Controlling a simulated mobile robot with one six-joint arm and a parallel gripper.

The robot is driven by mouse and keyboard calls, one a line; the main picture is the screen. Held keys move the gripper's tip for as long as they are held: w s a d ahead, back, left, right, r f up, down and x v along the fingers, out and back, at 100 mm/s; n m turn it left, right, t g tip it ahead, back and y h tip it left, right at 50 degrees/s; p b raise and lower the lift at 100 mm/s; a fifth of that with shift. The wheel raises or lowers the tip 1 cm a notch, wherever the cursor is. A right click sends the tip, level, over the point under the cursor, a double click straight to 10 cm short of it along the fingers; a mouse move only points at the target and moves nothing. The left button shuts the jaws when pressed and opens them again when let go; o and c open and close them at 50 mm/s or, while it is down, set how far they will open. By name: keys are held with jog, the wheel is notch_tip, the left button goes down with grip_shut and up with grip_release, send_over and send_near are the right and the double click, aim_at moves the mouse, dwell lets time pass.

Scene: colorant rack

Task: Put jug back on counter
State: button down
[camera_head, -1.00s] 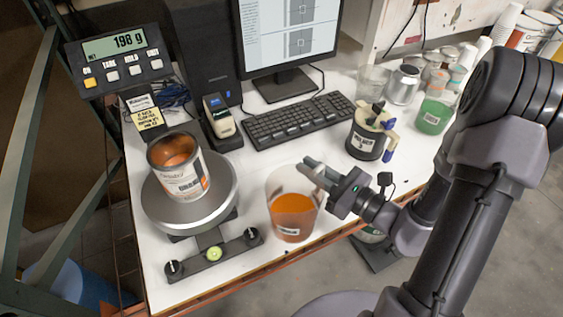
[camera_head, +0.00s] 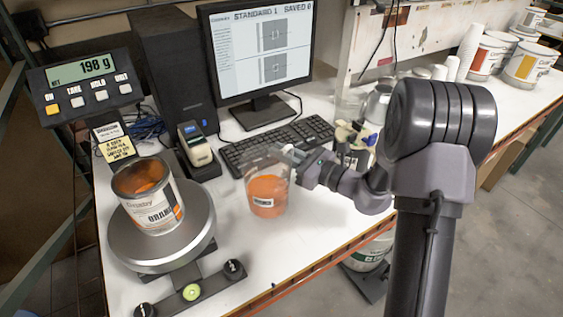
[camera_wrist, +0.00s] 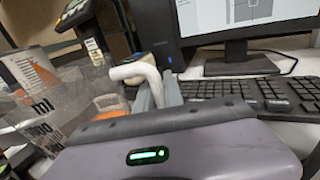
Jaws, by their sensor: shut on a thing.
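The clear jug (camera_head: 267,192) with orange liquid and a small label is in the head view, right of the scale and in front of the keyboard. It looks blurred, and I cannot tell whether its base touches the counter. My gripper (camera_head: 296,158) is at the jug's right side, shut on its handle. The white counter (camera_head: 240,240) shows bare in front of the jug.
A paint can (camera_head: 150,205) stands on the round scale (camera_head: 135,245) at left; the display (camera_head: 85,75) reads 198 g. A keyboard (camera_head: 280,142), label printer (camera_head: 197,150) and monitor (camera_head: 262,50) stand behind the jug. A cream-and-black container (camera_head: 352,143) stands partly behind my arm.

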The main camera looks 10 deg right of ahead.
jog(key=shift+f+b, duration=0.55)
jog(key=shift+f, duration=0.85)
jog(key=shift+f, duration=0.15)
jog(key=c, duration=1.5)
grip_release()
jog(key=shift+o, duration=0.2)
jog(key=shift+s+d+r, duration=0.2)
jog(key=shift+r, duration=0.05)
jog(key=p+v, duration=0.3)
jog(key=v, duration=0.8)
jog(key=shift+s+d, duration=0.2)
jog(key=shift+s, duration=0.05)
jog(key=shift+f, duration=0.1)
